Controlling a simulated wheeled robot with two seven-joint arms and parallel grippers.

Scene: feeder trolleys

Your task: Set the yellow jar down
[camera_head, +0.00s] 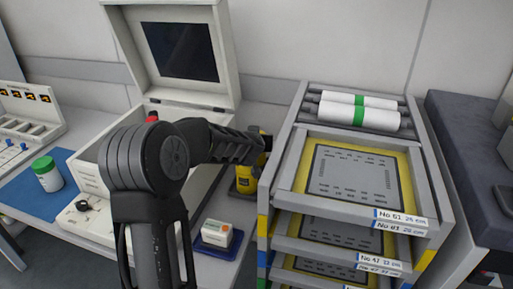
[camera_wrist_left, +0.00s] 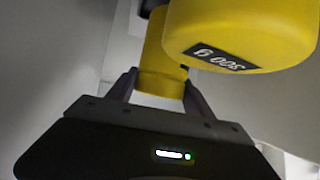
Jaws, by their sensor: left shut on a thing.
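The yellow jar (camera_head: 245,181) shows in the head view between the open-lidded machine and the tray rack, partly hidden by my left gripper (camera_head: 262,145). I cannot tell whether the jar's base touches the table. My right gripper is not in view.
The open-lidded machine (camera_head: 165,15) stands left of the jar, the tray rack (camera_head: 283,160) close on its right. A green-lidded white jar (camera_head: 48,178) stands on a blue mat (camera_head: 65,200) at far left.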

